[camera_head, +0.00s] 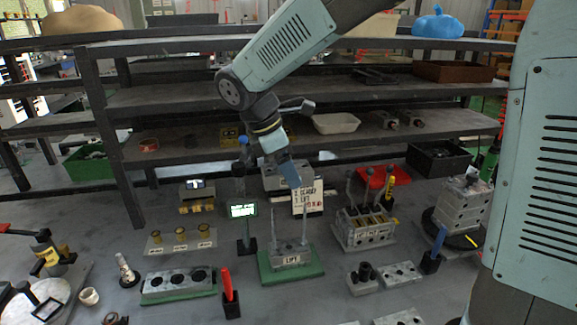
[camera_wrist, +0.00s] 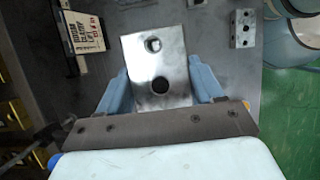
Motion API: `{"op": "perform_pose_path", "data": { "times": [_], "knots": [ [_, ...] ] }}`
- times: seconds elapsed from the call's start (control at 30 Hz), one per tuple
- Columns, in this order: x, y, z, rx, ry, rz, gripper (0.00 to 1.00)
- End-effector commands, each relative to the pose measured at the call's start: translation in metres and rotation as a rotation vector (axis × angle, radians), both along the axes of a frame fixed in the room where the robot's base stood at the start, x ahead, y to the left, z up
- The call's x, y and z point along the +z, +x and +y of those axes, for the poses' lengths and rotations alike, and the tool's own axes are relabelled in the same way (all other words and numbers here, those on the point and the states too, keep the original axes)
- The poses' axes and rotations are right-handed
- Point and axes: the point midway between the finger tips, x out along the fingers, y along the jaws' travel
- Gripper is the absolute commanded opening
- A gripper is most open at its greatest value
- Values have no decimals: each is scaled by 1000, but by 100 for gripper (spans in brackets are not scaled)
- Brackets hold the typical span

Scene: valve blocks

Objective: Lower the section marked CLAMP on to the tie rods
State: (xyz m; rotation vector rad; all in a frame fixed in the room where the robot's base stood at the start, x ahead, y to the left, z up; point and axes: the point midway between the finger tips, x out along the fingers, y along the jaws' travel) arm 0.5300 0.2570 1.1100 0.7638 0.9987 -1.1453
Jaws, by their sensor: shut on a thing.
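My gripper (camera_wrist: 160,85) is shut on a grey metal section (camera_wrist: 140,65) with two round holes, held between its pale blue fingers in the wrist view. No CLAMP marking is legible on the face shown. In the head view, my gripper (camera_head: 293,180) points down above and behind the tie rods. The left tie rod (camera_head: 273,230) and the taller right tie rod (camera_head: 305,212) stand upright from a grey block (camera_head: 291,256) on a green base (camera_head: 270,272). The held section is hard to make out in the head view. The wrist view does not show the rods.
A lettered card (camera_head: 307,198) stands behind the rods, and a small lit display (camera_head: 243,210) stands to their left. A lever valve block (camera_head: 365,228) is at right. A red-handled tool holder (camera_head: 229,295) and a drilled block (camera_head: 178,281) are at front left.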

Motion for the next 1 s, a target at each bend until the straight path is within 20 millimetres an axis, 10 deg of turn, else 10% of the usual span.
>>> {"op": "perform_pose_path", "data": {
  "times": [1.0],
  "knots": [
    [-52,2,-3,-3,-2,-1,16]
  ]
}}
